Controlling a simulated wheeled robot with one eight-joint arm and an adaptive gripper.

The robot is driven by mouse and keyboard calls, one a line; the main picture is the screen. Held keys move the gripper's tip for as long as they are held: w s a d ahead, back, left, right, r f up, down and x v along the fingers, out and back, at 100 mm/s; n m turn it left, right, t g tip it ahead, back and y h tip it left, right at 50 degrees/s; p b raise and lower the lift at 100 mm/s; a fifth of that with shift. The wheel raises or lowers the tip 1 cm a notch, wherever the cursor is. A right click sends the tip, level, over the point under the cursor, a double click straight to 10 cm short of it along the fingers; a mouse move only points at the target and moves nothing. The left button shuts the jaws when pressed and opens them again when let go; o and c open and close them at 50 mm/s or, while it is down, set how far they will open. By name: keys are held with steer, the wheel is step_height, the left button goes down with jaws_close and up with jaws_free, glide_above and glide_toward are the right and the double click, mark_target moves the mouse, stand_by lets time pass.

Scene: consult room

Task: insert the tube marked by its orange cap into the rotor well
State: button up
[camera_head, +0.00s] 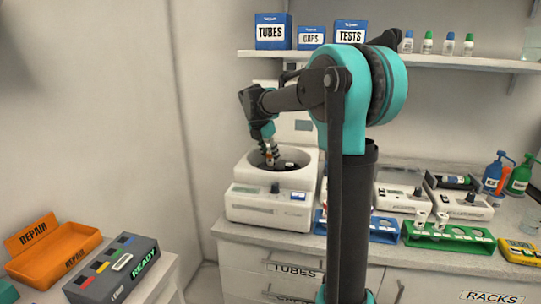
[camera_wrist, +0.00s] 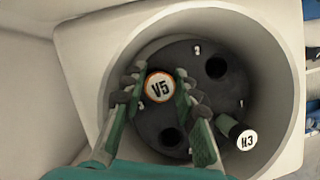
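The tube marked by its orange cap (camera_wrist: 159,87) shows a white top lettered V5 with an orange rim. In the head view my gripper (camera_head: 270,157) is down at the mouth of the white centrifuge (camera_head: 271,196). The dark rotor (camera_wrist: 197,95) has open wells at the upper right (camera_wrist: 216,68) and bottom (camera_wrist: 170,137). The tube's body is hidden under its cap, so I cannot tell how deep it sits.
A green tube with a white top lettered H3 (camera_wrist: 246,139) stands in the rotor at right. The pale bowl wall (camera_wrist: 283,95) surrounds the rotor closely. A blue rack (camera_head: 383,229) and a green rack (camera_head: 450,238) with white-capped tubes stand right of the centrifuge.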

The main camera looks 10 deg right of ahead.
steer(key=o, duration=0.3)
steer(key=v, duration=1.2)
